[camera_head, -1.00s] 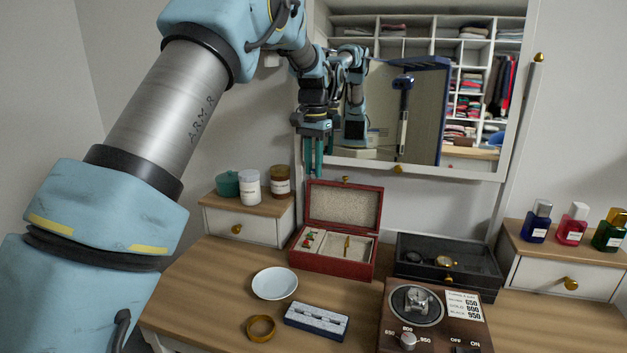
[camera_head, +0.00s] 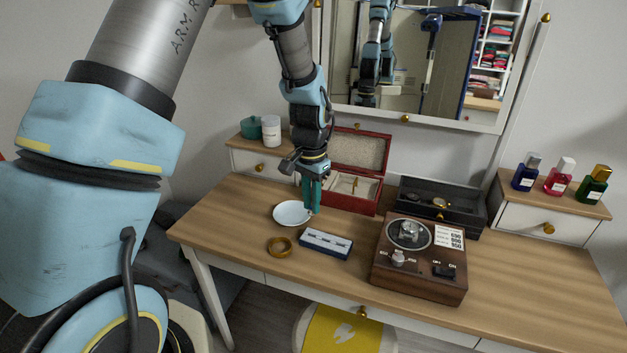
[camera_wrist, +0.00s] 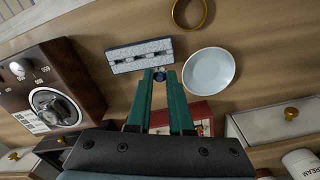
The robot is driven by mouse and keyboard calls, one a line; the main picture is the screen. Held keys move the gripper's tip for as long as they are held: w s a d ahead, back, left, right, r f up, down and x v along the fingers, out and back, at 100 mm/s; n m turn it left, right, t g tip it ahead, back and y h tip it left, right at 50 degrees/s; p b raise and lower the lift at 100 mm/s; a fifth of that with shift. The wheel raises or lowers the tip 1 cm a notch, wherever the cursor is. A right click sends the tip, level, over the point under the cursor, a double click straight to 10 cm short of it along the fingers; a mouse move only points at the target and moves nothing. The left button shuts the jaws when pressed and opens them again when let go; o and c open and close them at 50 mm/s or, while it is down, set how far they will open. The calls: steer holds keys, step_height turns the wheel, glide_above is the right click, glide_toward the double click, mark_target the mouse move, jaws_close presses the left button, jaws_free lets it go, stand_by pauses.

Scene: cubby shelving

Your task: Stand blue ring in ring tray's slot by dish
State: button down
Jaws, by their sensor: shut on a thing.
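My gripper (camera_head: 312,210) is low over the table, at the right edge of the white dish (camera_head: 292,214) and behind the ring tray (camera_head: 326,244). In the wrist view its green fingers (camera_wrist: 160,75) are shut on a small, dark blue ring (camera_wrist: 160,77) at their tips. The fingers partly hide the ring, and it is too small in the head view to make out. The ring tray (camera_wrist: 112,63) is a dark blue box with a pale slotted top, just beyond the fingertips in the wrist view. The dish (camera_wrist: 209,72) lies to their right there.
A gold bangle (camera_head: 279,247) lies in front of the dish. An open red jewellery box (camera_head: 349,199) stands behind my gripper. A brown box with a dial (camera_head: 405,283) and a black case (camera_head: 463,213) stand to the right.

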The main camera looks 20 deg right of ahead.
mark_target(310, 206)
steer(key=shift+s+a, duration=0.1)
steer(key=shift+r, duration=0.1)
stand_by(0.3)
steer(key=shift+r+p, duration=0.2)
steer(key=shift+p, duration=0.2)
steer(key=shift+f+b, duration=1.9)
steer(key=shift+f, duration=1.05)
steer(key=shift+f+b, duration=0.6)
steer(key=shift+f, duration=0.5)
steer(key=c, duration=0.7)
jaws_free()
steer(key=shift+c, duration=0.2)
steer(key=r+b, duration=0.1)
steer(key=r, duration=0.4)
steer(key=r+b, duration=0.1)
steer(key=r, duration=0.4)
steer(key=shift+w+a+r, duration=0.1)
steer(key=shift+w+r, duration=0.1)
steer(key=shift+r, duration=0.2)
